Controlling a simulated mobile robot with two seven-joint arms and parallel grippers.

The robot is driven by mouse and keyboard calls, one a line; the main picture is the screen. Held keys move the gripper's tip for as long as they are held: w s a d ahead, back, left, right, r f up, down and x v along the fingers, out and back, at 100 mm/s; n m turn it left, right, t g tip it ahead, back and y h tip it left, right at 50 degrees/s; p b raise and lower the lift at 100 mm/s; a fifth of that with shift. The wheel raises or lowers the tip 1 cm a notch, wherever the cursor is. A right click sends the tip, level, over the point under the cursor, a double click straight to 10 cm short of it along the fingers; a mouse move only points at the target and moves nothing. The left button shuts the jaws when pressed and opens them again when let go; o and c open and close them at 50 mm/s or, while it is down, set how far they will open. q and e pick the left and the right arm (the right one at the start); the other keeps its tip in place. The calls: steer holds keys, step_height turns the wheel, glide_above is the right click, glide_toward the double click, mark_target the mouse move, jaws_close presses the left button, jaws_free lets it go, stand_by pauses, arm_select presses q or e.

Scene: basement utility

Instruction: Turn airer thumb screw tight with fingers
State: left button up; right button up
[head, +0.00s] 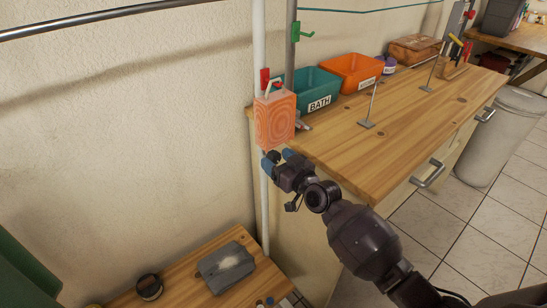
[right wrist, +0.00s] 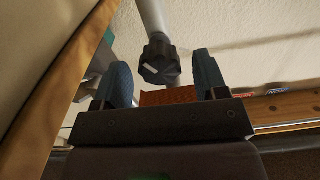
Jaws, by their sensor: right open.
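The thumb screw appears in the right wrist view as a black lobed knob (right wrist: 160,62) at the end of a pale grey tube. It sits between the two blue fingertips of my open right gripper (right wrist: 165,82), a little beyond them, with clear gaps at both sides. In the head view my right gripper (head: 277,160) is just below an orange wood-grain block (head: 275,120) by the white upright pole (head: 259,45). A small dark shape shows between the fingertips there; I cannot tell if it is the knob. My left gripper is not in view.
A wooden worktop (head: 400,120) carries a teal BATH bin (head: 318,85), an orange bin (head: 352,70) and thin metal stands. A grey bin (head: 500,130) stands at right. A metal rail crosses the upper left.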

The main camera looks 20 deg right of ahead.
steer(key=shift+w+a, duration=0.25)
steer(key=shift+w, duration=0.45)
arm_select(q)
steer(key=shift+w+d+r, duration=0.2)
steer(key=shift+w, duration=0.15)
arm_select(e)
steer(key=shift+w, duration=0.2)
